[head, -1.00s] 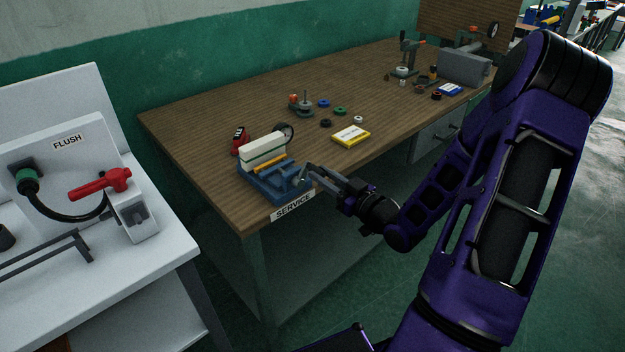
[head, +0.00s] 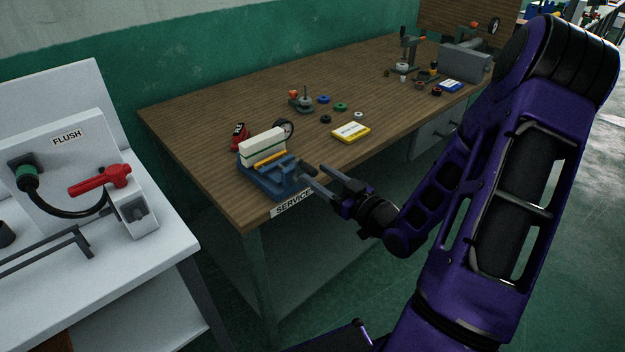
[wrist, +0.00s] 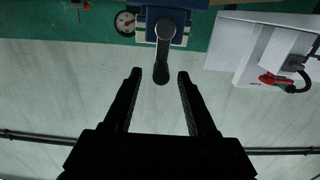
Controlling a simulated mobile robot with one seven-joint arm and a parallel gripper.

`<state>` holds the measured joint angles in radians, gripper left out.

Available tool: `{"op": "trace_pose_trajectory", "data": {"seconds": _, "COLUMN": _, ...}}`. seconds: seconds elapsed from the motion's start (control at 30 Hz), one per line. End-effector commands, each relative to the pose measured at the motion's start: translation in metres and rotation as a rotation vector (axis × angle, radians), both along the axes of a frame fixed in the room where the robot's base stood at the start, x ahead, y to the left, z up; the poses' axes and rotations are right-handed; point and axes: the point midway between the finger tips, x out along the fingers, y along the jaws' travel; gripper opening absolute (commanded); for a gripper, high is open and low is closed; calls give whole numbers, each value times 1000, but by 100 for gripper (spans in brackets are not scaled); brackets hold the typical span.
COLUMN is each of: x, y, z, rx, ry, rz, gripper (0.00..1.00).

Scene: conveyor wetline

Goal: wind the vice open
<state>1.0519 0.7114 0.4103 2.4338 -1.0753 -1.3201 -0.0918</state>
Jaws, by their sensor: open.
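The blue vice (head: 272,184) sits at the near left corner of the wooden service bench, with a cream block (head: 262,146) and a yellow strip (head: 271,160) at its top. In the wrist view the vice body (wrist: 172,14) is at the top edge, with its grey crank handle (wrist: 162,50) hanging down from it. My gripper (head: 317,176) is open just right of the vice. In the wrist view the handle's end lies between the fingertips of my gripper (wrist: 159,76), with a gap on both sides; I cannot tell its depth.
A red item (head: 239,137) and a round gauge (head: 284,129) stand close to the vice. A yellow box (head: 350,132) and several small rings lie farther right on the bench (head: 190,120). The flush station with a red lever (head: 100,181) is at left. The bench's front edge lies below my gripper.

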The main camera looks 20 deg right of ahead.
Motion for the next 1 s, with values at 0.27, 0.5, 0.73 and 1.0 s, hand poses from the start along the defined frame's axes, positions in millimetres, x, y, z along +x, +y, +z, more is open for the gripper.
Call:
{"op": "trace_pose_trajectory", "data": {"seconds": 0.27, "x": -27, "y": -10, "z": 0, "rx": 1, "ry": 0, "rz": -2, "gripper": 57}}
{"op": "trace_pose_trajectory", "data": {"seconds": 0.5, "x": -48, "y": -18, "z": 0, "rx": 1, "ry": 0, "rz": -2, "gripper": 57}}
{"op": "trace_pose_trajectory", "data": {"seconds": 0.73, "x": -53, "y": -19, "z": 0, "rx": 1, "ry": 0, "rz": 1, "gripper": 57}}
{"op": "trace_pose_trajectory", "data": {"seconds": 1.0, "x": -52, "y": -18, "z": 0, "rx": 1, "ry": 0, "rz": 1, "gripper": 57}}
